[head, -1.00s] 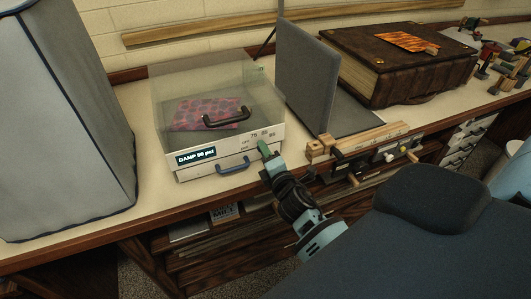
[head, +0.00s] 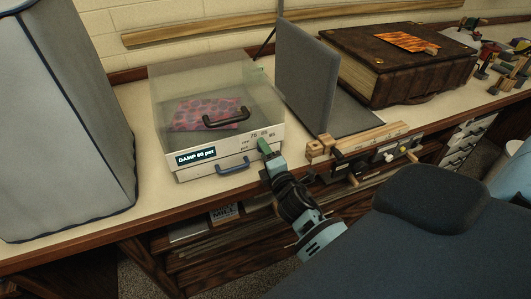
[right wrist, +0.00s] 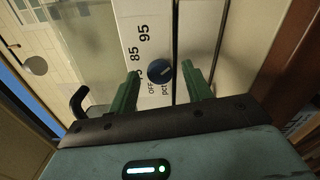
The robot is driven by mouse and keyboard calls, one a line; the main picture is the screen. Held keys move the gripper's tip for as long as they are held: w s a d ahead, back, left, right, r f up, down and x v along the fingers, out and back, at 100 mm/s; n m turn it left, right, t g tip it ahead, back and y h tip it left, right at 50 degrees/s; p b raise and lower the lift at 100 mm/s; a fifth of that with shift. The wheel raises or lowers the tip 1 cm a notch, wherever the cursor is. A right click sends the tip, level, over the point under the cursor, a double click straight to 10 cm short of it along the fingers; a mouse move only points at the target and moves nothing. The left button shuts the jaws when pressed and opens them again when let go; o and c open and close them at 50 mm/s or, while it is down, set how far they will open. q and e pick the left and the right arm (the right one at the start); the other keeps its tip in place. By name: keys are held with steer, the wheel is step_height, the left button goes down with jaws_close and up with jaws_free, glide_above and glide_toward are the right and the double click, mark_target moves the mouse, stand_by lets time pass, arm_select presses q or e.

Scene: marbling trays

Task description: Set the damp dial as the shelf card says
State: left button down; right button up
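The damp box (head: 228,165) is a white case with a clear lid on the bench in the head view. Its small dark display (head: 196,157) reads DAMP and a pct figure that looks like 60. The damp dial (right wrist: 160,72) is a round dark blue knob in the right wrist view, beside the marks OFF, 75, 85 and 95. My right gripper (head: 264,149) is at the box's front right corner. Its green fingers (right wrist: 160,68) stand apart, one on each side of the dial, with visible gaps. My left gripper is out of view. I cannot identify the shelf card for certain.
A grey upright panel (head: 307,80) and a wooden rail (head: 365,139) stand right of the box. A grey covered block (head: 60,120) stands left.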

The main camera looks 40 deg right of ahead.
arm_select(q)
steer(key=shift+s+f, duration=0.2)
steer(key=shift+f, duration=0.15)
arm_select(e)
steer(key=v, duration=0.7)
steer(key=shift+s, duration=0.4)
arm_select(q)
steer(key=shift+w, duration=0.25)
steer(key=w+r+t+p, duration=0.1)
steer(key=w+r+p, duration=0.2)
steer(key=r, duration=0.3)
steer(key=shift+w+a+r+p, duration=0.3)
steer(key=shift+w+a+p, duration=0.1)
steer(key=shift+p, duration=0.45)
arm_select(e)
steer(key=s+a+f+m+g+y, duration=0.2)
steer(key=s+a+f+m+g, duration=0.1)
steer(key=s, duration=0.7)
steer(key=s+a+f+m+g+y, duration=0.2)
steer(key=s+a+f+m, duration=0.3)
steer(key=s, duration=0.5)
steer(key=s+a+f+m+g+y, duration=0.2)
steer(key=s+a+f+m, duration=0.3)
steer(key=s, duration=0.5)
step_height(320, 180, down, 3)
steer(key=shift+f+m+g, duration=0.1)
steer(key=shift+m+g, duration=0.7)
steer(key=shift+m, duration=0.4)
